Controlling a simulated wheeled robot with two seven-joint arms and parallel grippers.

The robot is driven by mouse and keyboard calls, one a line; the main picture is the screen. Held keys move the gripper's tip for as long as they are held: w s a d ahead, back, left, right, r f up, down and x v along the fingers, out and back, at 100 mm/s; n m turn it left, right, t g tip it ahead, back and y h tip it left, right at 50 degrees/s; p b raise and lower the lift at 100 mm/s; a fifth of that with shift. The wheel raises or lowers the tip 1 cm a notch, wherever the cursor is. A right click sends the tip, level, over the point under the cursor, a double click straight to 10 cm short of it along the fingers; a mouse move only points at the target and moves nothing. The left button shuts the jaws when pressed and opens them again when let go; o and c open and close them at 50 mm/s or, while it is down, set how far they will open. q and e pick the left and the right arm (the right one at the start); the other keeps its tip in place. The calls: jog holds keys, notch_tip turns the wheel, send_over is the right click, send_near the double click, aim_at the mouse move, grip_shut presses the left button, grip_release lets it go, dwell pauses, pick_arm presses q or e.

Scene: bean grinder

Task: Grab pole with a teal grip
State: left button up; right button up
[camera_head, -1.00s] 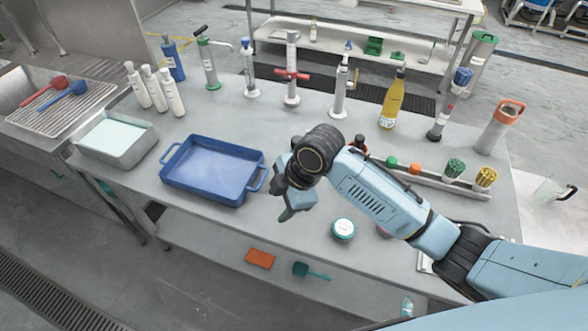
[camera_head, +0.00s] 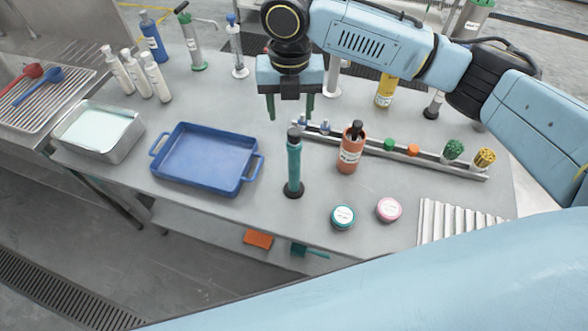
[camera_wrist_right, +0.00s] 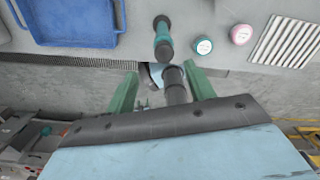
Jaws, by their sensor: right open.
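The pole with a teal grip (camera_head: 294,165) stands upright on a black round base on the table, with a dark top end. Its teal grip (camera_wrist_right: 163,42) also shows in the right wrist view, beyond the fingers. My right gripper (camera_head: 290,108) is open and empty, its two green fingers pointing down above and behind the pole in the head view. The fingers (camera_wrist_right: 162,88) are spread in the right wrist view. A dark cylinder shows between them there; I cannot tell what it is. My left gripper is not in view.
An orange bottle (camera_head: 350,152) stands just right of the pole, and a blue tray (camera_head: 185,190) lies left. A rack (camera_head: 430,160) runs behind. A teal-lidded jar (camera_head: 342,217) and a pink jar (camera_head: 389,209) sit front right. White bottles (camera_head: 157,78) stand far left.

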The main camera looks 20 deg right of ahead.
aim_at(294, 130)
notch_tip(294, 130, down, 3)
jog(key=shift+r, duration=0.2)
jog(key=f, duration=0.2)
jog(key=d+f+p, duration=0.1)
jog(key=f, duration=0.1)
jog(key=shift+f, duration=0.15)
jog(key=shift+a+f, duration=0.1)
jog(key=shift+f, duration=0.3)
grip_shut()
